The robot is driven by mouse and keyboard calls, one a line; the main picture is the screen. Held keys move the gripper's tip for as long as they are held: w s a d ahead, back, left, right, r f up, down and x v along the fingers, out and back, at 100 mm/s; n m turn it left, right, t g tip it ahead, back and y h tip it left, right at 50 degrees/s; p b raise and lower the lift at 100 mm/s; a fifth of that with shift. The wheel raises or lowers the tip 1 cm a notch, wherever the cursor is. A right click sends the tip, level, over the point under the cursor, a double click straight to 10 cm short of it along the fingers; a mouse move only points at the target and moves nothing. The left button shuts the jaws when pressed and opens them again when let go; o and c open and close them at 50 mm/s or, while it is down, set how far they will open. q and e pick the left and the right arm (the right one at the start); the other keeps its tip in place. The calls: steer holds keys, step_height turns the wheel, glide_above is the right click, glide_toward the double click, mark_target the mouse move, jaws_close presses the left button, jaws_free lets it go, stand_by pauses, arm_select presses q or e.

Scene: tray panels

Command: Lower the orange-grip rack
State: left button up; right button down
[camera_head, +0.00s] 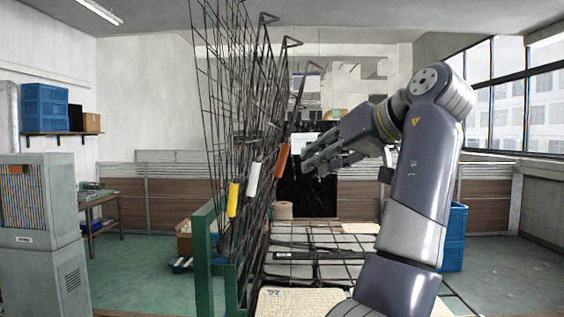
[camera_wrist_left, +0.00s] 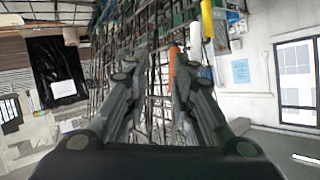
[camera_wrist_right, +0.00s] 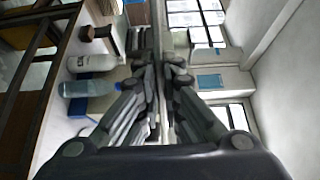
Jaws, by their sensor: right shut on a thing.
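The orange grip (camera_head: 282,159) sits on a wire rack panel (camera_head: 262,95) that stands steeply raised in the head view. A white grip (camera_head: 253,180) and a yellow grip (camera_head: 232,199) are on the racks to its left. My left gripper (camera_head: 322,157) is open just right of the orange grip, apart from it. In the left wrist view the orange grip (camera_wrist_left: 172,66) shows beyond the spread fingers (camera_wrist_left: 157,75). My right gripper (camera_wrist_right: 160,80) appears only in its wrist view. It is shut on a thin grey bar (camera_wrist_right: 156,35).
Low wire racks with cream trays (camera_head: 300,301) lie below the raised panels. A green post (camera_head: 204,262) stands at their left. Blue crates (camera_head: 453,238) are behind my left arm.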

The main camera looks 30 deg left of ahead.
mark_target(284, 159)
arm_select(q)
steer(key=shift+y, duration=0.3)
steer(key=a+p, duration=0.1)
steer(key=a, duration=0.2)
steer(key=w+a+p, duration=0.1)
steer(key=a, duration=0.2)
steer(key=a+p, duration=0.2)
steer(key=a, duration=0.1)
steer(key=shift+w+a+f, duration=0.1)
steer(key=shift+w+f, duration=0.1)
steer(key=shift+f, duration=0.1)
steer(key=shift+w+a+f, duration=0.2)
steer(key=shift+a+f, duration=0.05)
steer(key=shift+a, duration=0.15)
jaws_close()
